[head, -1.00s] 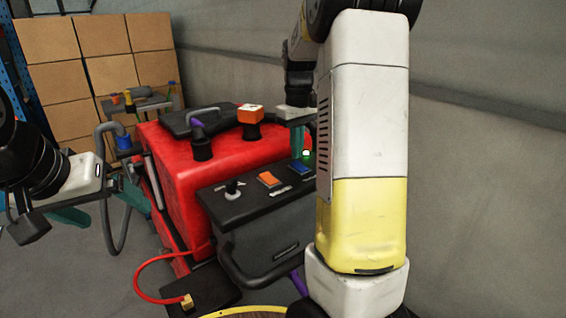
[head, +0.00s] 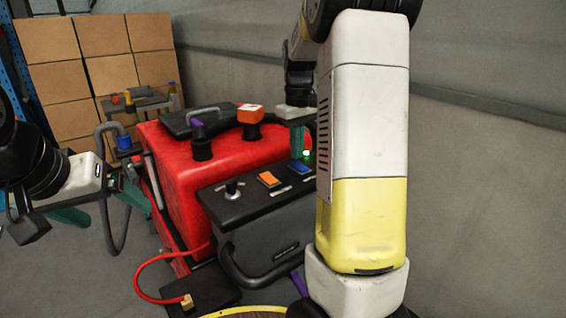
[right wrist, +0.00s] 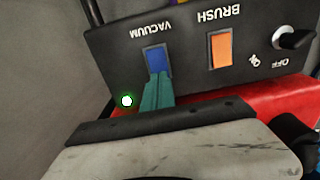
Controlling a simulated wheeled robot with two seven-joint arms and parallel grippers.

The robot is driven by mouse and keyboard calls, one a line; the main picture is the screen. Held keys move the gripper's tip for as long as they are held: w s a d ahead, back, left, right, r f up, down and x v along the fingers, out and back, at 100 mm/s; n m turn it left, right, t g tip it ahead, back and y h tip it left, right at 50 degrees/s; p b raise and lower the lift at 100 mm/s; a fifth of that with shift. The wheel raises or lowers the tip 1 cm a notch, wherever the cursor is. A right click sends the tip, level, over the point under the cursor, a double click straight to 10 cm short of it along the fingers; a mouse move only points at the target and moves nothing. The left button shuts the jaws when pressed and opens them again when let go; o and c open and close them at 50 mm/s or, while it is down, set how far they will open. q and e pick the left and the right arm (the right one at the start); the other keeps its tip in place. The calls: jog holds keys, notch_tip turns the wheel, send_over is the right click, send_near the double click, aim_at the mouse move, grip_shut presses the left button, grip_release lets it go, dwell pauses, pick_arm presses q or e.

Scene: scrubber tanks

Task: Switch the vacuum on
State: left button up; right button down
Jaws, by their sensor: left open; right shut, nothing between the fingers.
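The control panel (head: 262,192) of the red scrubber has a blue switch (right wrist: 158,61) under the word VACUUM, upside down in the right wrist view. A green lamp (right wrist: 126,101) glows beside it and also shows in the head view (head: 306,154). My right gripper (right wrist: 157,82) is shut and empty. Its teal fingertips overlap the lower edge of the blue switch in the right wrist view; whether they press it I cannot tell. In the head view the right gripper (head: 297,152) reaches down at the panel's far end. My left gripper (head: 100,203) is open and empty, left of the machine.
An orange switch (right wrist: 221,49) marked BRUSH and a knob (right wrist: 292,38) marked OFF sit along the same panel. The red tank (head: 180,165) carries a black lid, a purple and an orange cap. Cardboard boxes (head: 60,85) stand at the back left. A red hose (head: 142,278) curves in front.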

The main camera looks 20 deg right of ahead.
aim_at(296, 164)
jog(key=shift+f, duration=0.9)
dwell(0.8)
jog(key=shift+r, duration=3.55)
jog(key=s+a+m+t, duration=0.1)
jog(key=s+a+t, duration=0.1)
jog(key=s+a, duration=0.2)
jog(key=s+a+m+t+y, duration=0.1)
jog(key=s+a, duration=0.3)
jog(key=s, duration=0.6)
jog(key=s+a+m+t+y, duration=0.1)
jog(key=s+a+t, duration=0.2)
jog(key=s, duration=0.5)
jog(key=shift+a, duration=0.65)
